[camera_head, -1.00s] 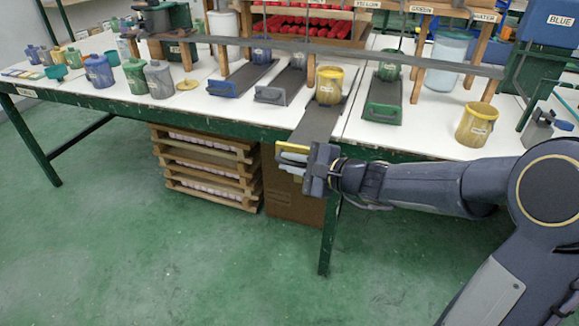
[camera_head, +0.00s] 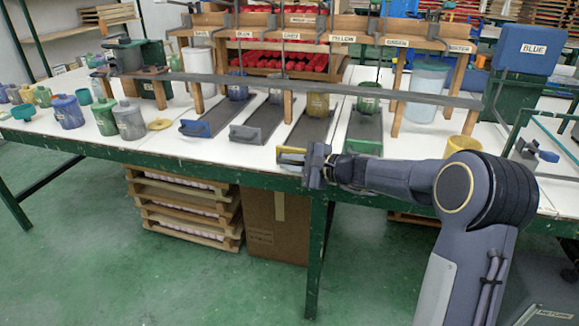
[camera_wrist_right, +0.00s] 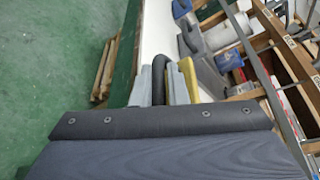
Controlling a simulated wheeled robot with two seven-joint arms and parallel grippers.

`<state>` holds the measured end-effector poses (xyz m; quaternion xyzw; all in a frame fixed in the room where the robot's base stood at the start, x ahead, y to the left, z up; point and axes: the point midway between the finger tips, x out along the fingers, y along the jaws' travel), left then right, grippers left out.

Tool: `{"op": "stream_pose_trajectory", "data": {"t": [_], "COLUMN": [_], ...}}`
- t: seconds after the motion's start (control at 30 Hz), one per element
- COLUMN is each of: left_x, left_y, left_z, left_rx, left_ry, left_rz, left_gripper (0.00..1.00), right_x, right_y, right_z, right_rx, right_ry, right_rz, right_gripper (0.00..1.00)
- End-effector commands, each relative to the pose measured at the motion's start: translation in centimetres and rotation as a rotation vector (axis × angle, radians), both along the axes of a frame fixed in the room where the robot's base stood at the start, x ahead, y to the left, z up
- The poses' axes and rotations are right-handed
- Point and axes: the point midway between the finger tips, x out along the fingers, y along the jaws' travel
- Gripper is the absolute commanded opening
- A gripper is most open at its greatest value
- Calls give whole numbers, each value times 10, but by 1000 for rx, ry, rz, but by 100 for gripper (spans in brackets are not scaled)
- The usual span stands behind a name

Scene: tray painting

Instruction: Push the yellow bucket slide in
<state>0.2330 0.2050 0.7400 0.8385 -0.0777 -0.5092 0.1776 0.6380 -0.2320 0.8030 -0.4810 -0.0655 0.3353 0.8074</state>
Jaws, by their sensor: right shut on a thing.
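The yellow slide is a dark board (camera_head: 311,130) with a yellow front end (camera_head: 290,151), at the table's front edge in the head view. The yellow bucket (camera_head: 317,106) sits upright on it, partly behind the grey rail and below the YELLOW label. My right gripper (camera_head: 306,161) is at the slide's front end, shut on its handle. In the right wrist view the gripper fingers (camera_wrist_right: 159,82) close around a dark handle bar (camera_wrist_right: 158,72), beside the yellow front end (camera_wrist_right: 187,76). My left gripper is not in view.
The blue slide (camera_head: 196,128) and grey slide (camera_head: 247,133) lie to the left, the green slide (camera_head: 364,146) to the right. A grey rail (camera_head: 420,97) crosses above them. Another yellow container (camera_head: 462,145) stands right, partly behind my right arm. Bottles (camera_head: 67,112) stand at left.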

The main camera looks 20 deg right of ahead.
Motion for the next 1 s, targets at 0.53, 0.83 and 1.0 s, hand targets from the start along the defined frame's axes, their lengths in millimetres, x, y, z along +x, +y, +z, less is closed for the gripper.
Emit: {"op": "stream_pose_trajectory", "data": {"t": [0.53,0.83,1.0], "left_x": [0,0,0], "left_y": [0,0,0], "left_z": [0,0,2], "left_rx": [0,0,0], "left_ry": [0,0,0], "left_rz": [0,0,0], "left_gripper": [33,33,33], "right_x": [1,2,-6], "right_y": [4,2,-5], "right_z": [-4,-1,2], "right_rx": [0,1,1], "right_ry": [6,1,2], "right_rz": [11,8,5], "right_gripper": [22,33,33]}}
